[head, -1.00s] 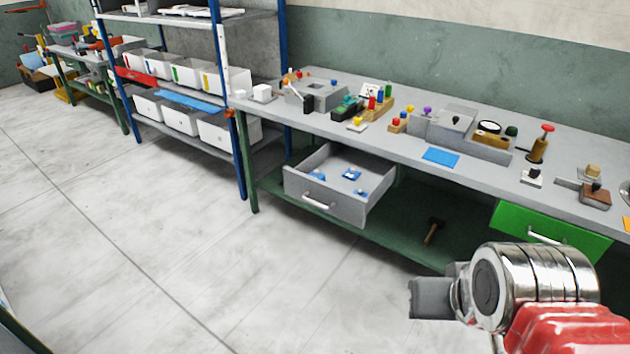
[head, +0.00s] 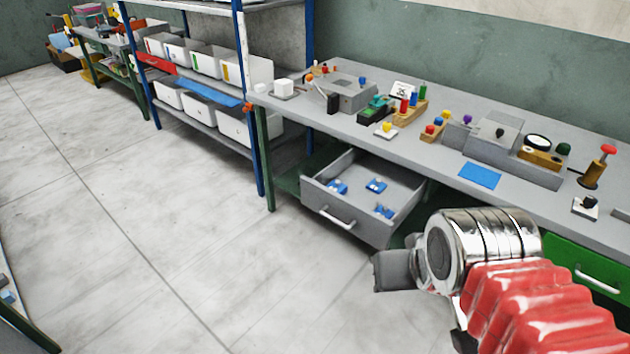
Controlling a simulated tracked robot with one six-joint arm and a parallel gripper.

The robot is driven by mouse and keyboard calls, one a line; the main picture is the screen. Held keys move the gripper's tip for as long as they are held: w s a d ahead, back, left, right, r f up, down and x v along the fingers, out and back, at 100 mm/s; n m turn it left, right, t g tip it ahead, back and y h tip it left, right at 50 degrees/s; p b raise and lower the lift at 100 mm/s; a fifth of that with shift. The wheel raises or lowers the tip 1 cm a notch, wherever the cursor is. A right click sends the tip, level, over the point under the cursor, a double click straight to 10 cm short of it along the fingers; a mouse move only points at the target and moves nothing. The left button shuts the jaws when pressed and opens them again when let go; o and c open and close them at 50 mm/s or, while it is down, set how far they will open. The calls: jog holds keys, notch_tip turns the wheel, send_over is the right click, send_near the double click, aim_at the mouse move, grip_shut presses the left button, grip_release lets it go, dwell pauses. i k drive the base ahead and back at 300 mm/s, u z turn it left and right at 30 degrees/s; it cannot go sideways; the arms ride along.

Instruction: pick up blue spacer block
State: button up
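Several small blue blocks lie in an open grey drawer (head: 358,228) under the workbench. One blue block (head: 376,185) is near the drawer's middle, another (head: 338,187) by its left side, and another (head: 384,211) toward the front right. Which of them is the spacer block I cannot tell at this size. My gripper (head: 392,270) is at the lower right, in front of and below the drawer, apart from it. Only a grey part of it shows beyond the metal wrist, and its fingers cannot be made out.
The grey workbench (head: 420,155) holds fixtures, coloured pegs and a blue mat (head: 480,175). A closed green drawer (head: 590,272) is at the right. A blue-post shelf (head: 247,100) with white bins stands left of the bench. The floor (head: 150,240) in front is clear.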

aim_at(336, 185)
jog(key=u, duration=0.4)
jog(key=i, duration=0.85)
jog(key=u, duration=0.4)
jog(key=i, duration=1.15)
